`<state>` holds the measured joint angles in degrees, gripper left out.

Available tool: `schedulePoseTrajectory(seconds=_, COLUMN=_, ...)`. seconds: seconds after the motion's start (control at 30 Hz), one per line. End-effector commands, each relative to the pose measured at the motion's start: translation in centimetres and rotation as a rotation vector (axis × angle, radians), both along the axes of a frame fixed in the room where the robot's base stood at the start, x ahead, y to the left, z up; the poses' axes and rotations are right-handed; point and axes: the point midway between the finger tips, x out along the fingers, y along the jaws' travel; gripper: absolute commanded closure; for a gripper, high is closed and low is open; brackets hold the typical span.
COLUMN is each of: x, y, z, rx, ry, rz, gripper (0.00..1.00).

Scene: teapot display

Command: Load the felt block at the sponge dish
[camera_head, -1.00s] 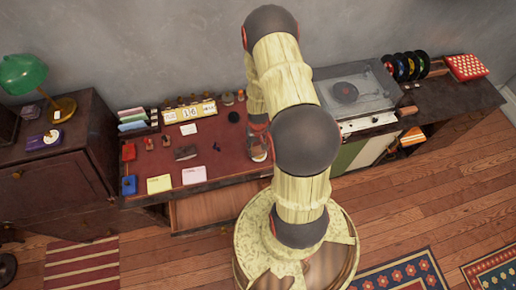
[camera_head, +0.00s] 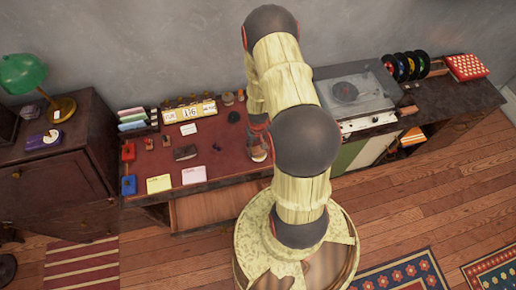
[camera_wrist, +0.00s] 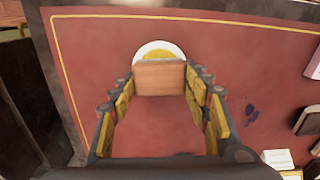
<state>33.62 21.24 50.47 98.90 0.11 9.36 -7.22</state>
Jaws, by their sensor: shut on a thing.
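In the wrist view, my gripper (camera_wrist: 160,84) is shut on the felt block (camera_wrist: 160,72), which shows a plain tan-brown, wood-like face between the fingertips. The sponge dish (camera_wrist: 158,43) is a round white dish with yellow inside. It appears just beyond the block, which covers its near part. I cannot tell whether the block touches the dish or is above it. In the head view, my arm hides the block, the dish and the fingers.
The red desk top (camera_head: 228,163) holds a yellow note (camera_head: 159,184), a pink note (camera_head: 194,175), a brown block (camera_head: 185,153), a blue box (camera_head: 129,185) and a calendar (camera_head: 190,113). Dark purple blots (camera_wrist: 252,110) lie right of my gripper. A record player (camera_head: 352,96) stands to the right.

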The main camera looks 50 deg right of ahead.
Motion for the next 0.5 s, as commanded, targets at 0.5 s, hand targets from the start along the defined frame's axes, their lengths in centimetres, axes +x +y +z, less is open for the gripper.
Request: schedulePoseTrajectory(seconds=0.5, x=-0.1, y=0.0, z=1.1, rx=0.000, ry=0.001, rz=0.000, gripper=0.73)
